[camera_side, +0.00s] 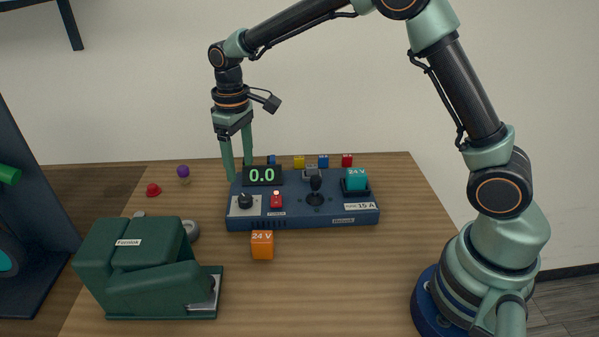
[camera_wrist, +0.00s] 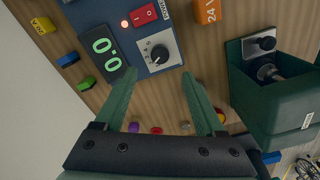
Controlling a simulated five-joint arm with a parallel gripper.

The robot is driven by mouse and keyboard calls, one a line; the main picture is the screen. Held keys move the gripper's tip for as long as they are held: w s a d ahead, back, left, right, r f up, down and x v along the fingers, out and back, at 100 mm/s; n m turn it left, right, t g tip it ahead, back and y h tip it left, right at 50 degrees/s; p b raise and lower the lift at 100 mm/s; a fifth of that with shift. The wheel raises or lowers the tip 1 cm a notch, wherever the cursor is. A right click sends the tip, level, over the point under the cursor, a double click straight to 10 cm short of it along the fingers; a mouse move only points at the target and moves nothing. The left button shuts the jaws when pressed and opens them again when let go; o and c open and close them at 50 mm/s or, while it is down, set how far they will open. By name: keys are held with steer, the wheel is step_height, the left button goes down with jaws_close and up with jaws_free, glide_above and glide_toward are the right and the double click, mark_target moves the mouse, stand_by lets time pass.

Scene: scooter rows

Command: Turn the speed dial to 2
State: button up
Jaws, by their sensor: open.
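The speed dial is a black knob (camera_side: 245,201) on a pale plate at the left end of the blue control box (camera_side: 330,216). It also shows in the wrist view (camera_wrist: 159,53), where its pointer setting is too small to read surely. The green display (camera_side: 262,175) reads 0.0. A red switch (camera_side: 276,200) with a lit red light sits right of the dial. My gripper (camera_side: 238,172) is open and empty, with its fingers pointing down beside the box's back left corner. In the wrist view the dial lies ahead of and between the fingers (camera_wrist: 158,88), apart from them.
A joystick (camera_side: 316,188) and a teal 24 V block (camera_side: 356,180) are on the box. An orange 24 V block (camera_side: 262,245) stands in front. A large green Fernlok device (camera_side: 150,270) is at front left. Small coloured blocks line the back.

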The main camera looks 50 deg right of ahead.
steer(key=shift+r, duration=1.9)
steer(key=s+d+r+m+t, duration=0.25)
steer(key=s+d+r, duration=0.25)
steer(key=s+r, duration=0.35)
steer(key=s+d+f+m+t, duration=0.1)
steer(key=s+d+t, duration=0.2)
steer(key=s, duration=0.7)
steer(key=shift+s+d+f, duration=0.15)
steer(key=shift+s+d, duration=0.05)
steer(key=shift+d, duration=0.05)
